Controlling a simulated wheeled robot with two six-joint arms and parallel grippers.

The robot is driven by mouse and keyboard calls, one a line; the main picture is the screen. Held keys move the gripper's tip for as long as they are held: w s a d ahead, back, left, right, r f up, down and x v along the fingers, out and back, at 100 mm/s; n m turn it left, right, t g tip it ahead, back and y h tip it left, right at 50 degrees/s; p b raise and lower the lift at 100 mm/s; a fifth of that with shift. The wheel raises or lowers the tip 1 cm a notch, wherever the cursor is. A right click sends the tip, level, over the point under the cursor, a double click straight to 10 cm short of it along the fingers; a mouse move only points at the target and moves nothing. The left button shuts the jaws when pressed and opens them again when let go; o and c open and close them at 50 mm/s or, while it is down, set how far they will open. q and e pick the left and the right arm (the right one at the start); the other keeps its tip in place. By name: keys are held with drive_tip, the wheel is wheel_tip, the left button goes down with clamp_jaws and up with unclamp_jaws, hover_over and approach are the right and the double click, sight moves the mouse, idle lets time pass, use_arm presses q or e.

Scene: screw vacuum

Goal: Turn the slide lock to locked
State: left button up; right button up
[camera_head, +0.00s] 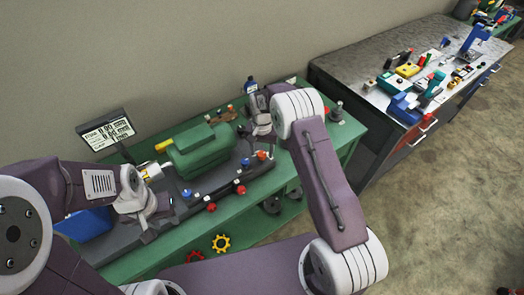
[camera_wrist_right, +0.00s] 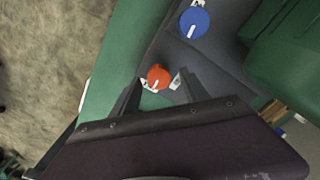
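A green machine (camera_head: 200,150) sits on a dark grey base on the green workbench. Along its front are an orange-red knob (camera_head: 261,155), blue knobs (camera_head: 245,161) (camera_head: 186,193) and red knobs (camera_head: 241,190) (camera_head: 211,207). I cannot pick out which part is the slide lock. My right gripper (camera_wrist_right: 160,88) is open, with its two fingers apart; the orange-red knob (camera_wrist_right: 158,77) shows just beyond and between the fingertips, contact not clear. A blue knob (camera_wrist_right: 194,22) shows above it. My left gripper (camera_head: 150,208) is over the left end of the base; its fingers are too small to read.
A sign with text (camera_head: 105,132) stands behind the bench's left end. A blue box (camera_head: 84,226) is at the left. A yellow gear-like wheel (camera_head: 221,243) shows below the bench's front edge. A second bench (camera_head: 350,68) with colourful devices stands at the right.

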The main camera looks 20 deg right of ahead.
wheel_tip(320, 180, up, 9)
drive_tip(key=b, duration=0.1)
idle(0.4)
wheel_tip(320, 180, up, 6)
drive_tip(key=t, duration=0.1)
hover_over(262, 153)
drive_tip(key=s+d+r, duration=0.2)
drive_tip(key=s, duration=0.5)
drive_tip(key=s+f+n, duration=0.2)
drive_tip(key=s+f, duration=0.1)
drive_tip(key=s, duration=0.5)
drive_tip(key=s+f+n, duration=0.3)
drive_tip(key=s, duration=0.6)
drive_tip(key=shift+s+d+f, duration=0.2)
drive_tip(key=shift+f, duration=0.15)
